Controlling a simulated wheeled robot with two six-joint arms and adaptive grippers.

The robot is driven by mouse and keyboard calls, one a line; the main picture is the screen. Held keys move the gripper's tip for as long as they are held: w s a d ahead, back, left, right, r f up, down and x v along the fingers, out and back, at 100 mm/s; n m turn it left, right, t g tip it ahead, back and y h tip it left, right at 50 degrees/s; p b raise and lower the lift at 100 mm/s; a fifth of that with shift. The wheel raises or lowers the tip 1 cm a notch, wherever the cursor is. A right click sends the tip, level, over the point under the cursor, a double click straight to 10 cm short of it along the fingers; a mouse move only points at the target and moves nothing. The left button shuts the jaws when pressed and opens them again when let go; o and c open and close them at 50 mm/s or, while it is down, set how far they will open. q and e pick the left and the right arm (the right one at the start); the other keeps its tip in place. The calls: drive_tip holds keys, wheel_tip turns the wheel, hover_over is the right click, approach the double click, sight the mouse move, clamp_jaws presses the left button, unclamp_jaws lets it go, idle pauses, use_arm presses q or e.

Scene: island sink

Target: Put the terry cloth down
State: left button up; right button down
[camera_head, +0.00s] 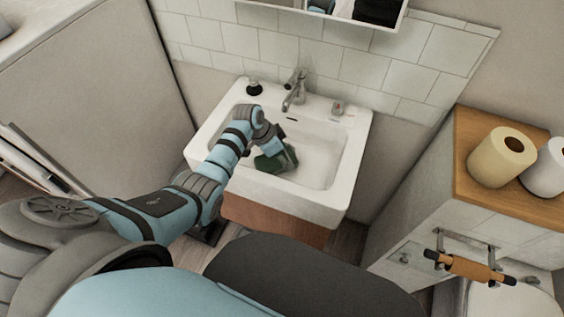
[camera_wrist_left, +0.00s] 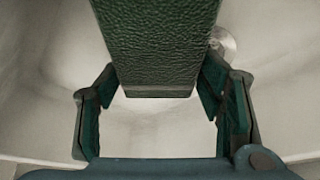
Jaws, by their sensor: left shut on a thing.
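The terry cloth (camera_head: 266,163) is a dark green, thick piece inside the white sink basin, low down near its front wall. In the left wrist view the cloth (camera_wrist_left: 155,45) looks like a textured green block with a flat lower edge. My left gripper (camera_head: 281,156) is in the basin and shut on the cloth. In the left wrist view the gripper's fingers (camera_wrist_left: 160,85) stand on either side of the cloth. I cannot tell whether the cloth touches the basin floor. My right gripper is not in view.
The sink (camera_head: 345,170) has a metal faucet (camera_head: 294,90) at the back. A dark-topped item (camera_head: 254,87) and a small item (camera_head: 338,107) stand on its rim. The right part of the basin is clear. Paper rolls (camera_head: 500,158) stand on a wooden-topped cabinet (camera_head: 475,120) at the right.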

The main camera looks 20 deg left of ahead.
sight(269, 161)
use_arm(q)
drive_tip(key=shift+f+p, duration=0.1)
drive_tip(key=shift+p, duration=0.2)
drive_tip(key=shift+f, duration=0.2)
drive_tip(key=o, duration=1.8)
drive_tip(key=shift+r, duration=0.1)
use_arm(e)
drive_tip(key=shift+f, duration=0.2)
use_arm(q)
drive_tip(key=shift+r, duration=0.1)
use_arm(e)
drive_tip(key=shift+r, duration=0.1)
use_arm(q)
drive_tip(key=shift+r, duration=0.35)
drive_tip(key=p+v, duration=0.4)
drive_tip(key=v, duration=0.7)
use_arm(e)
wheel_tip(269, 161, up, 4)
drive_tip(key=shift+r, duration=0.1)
